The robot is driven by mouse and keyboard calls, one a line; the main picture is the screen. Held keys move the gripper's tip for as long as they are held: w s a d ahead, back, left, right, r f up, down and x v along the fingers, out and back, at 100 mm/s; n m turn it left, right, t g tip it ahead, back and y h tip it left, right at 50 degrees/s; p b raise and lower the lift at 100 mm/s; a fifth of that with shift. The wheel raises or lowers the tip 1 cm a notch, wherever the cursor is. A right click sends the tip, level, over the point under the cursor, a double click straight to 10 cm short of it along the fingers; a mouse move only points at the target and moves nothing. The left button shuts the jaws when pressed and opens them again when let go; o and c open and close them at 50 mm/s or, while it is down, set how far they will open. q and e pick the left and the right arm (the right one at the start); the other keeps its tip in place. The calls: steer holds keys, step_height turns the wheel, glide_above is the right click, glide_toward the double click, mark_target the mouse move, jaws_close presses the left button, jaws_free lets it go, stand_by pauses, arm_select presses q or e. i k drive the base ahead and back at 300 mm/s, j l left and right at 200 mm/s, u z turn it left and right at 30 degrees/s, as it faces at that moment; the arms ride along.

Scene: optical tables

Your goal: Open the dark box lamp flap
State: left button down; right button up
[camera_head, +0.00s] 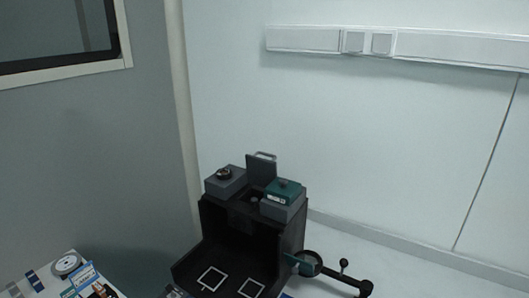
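The dark box (206,232) is a black, open-fronted housing at the lower middle of the head view. On its top, a grey flat panel with a handle at its upper edge (261,169) stands upright between two grey blocks. This panel looks like the lamp flap, raised rather than lying flat. Neither of my grippers shows in the view.
A grey block with a dark knob (224,182) and a green-topped block (283,192) flank the panel. Two white square outlines mark the box floor. A black ring and jointed rod (341,277) stand at right. A white table with small items (40,268) is at lower left.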

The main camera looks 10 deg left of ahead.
mark_target(260, 172)
steer(key=i+j+z, duration=0.1)
steer(key=j+z, duration=0.25)
steer(key=j, duration=0.4)
steer(key=j+z, duration=0.4)
steer(key=j, duration=0.3)
